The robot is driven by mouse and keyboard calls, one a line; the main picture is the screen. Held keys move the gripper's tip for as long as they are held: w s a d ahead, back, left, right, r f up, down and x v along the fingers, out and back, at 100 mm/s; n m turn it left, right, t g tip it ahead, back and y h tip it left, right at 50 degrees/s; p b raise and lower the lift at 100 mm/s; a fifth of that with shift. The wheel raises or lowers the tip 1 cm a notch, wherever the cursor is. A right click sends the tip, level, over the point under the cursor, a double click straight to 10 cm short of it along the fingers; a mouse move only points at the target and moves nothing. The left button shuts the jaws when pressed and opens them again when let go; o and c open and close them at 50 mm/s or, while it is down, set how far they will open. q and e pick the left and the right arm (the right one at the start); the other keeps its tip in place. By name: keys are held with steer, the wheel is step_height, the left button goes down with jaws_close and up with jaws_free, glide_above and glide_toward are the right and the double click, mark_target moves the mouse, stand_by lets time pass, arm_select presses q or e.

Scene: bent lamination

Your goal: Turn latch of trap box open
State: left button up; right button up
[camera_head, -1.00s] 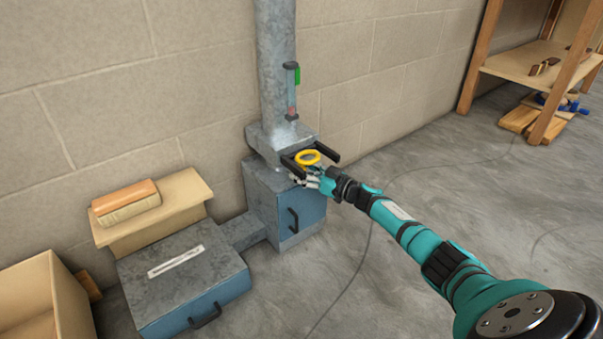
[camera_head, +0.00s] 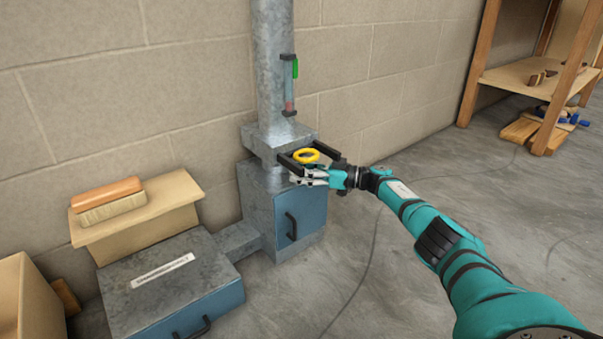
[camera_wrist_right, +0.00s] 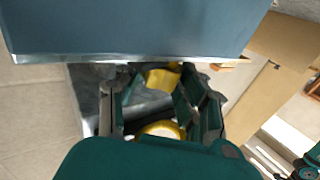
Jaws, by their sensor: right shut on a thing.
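The trap box (camera_head: 262,215) is a grey metal box with a blue door (camera_head: 311,209) and a black handle, standing under the vertical duct. My right gripper (camera_head: 303,178) is just below the ring, near the top front of the box. In the right wrist view its fingers (camera_wrist_right: 152,88) are either side of a yellow part (camera_wrist_right: 160,78), and it is shut on it. I cannot tell a separate latch apart from the yellow ring. My left gripper is not in view.
A low metal box (camera_head: 170,275) with a blue front joins the trap box on the left. A wooden shelf (camera_head: 530,75) stands at the back right. The floor to the right is open.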

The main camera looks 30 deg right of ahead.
steer(key=o, duration=1.2)
steer(key=shift+w, duration=0.1)
steer(key=v, duration=1.2)
